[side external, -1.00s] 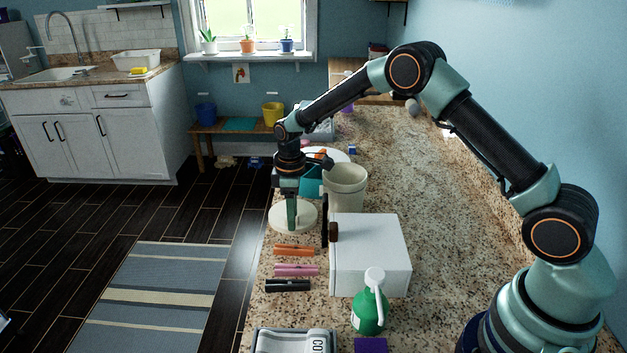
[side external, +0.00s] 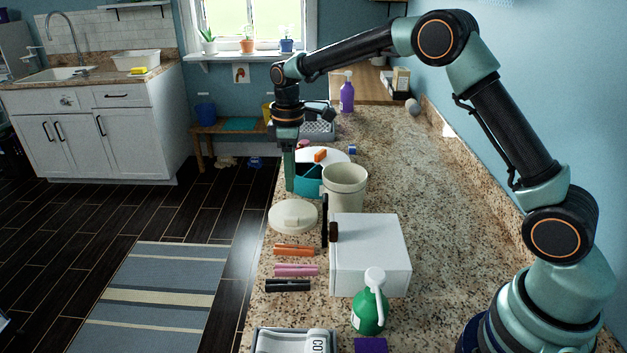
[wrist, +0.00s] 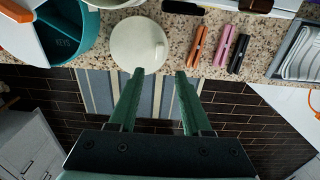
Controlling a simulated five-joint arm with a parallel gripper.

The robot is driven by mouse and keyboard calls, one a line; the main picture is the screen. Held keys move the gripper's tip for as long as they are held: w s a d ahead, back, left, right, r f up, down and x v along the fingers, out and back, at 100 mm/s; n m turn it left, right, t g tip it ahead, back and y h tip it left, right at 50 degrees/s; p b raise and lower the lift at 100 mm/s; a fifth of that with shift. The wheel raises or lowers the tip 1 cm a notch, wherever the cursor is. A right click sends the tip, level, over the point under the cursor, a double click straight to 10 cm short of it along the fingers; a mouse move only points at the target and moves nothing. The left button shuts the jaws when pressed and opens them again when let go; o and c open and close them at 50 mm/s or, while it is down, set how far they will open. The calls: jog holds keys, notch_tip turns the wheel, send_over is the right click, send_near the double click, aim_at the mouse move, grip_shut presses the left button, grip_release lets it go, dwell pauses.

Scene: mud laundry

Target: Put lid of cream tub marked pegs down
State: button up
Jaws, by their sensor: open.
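The cream round lid (side external: 293,216) lies flat on the granite counter near its left edge, in front of the cream tub (side external: 346,188). The tub stands open on the counter; I cannot read a mark on it. In the wrist view the lid (wrist: 138,45) shows whole, with a small handle on its top, close to the counter edge. The tub's rim (wrist: 115,3) is cut off at the top. My gripper (side external: 289,188) points down above and apart from the lid. In the wrist view my gripper (wrist: 159,75) is open with nothing between its fingers.
A teal divided tray (wrist: 68,35) marked KEYS sits beside the tub. A white box (side external: 370,255) and green spray bottle (side external: 369,310) stand nearer. Orange (side external: 294,250), pink (side external: 296,270) and black (side external: 288,286) pegs lie along the edge. The counter's right side is clear.

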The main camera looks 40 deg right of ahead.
jog(key=s+d+r+m+t, duration=0.2)
jog(key=s+r+m, duration=0.2)
jog(key=s+r, duration=0.65)
jog(key=s+r+m+t, duration=0.1)
jog(key=s+m+t, duration=0.2)
jog(key=s, duration=0.9)
jog(key=shift+s+d+m+t, duration=0.2)
jog(key=shift+d+m+t, duration=0.15)
jog(key=shift+m, duration=0.65)
jog(key=shift+r, duration=0.15)
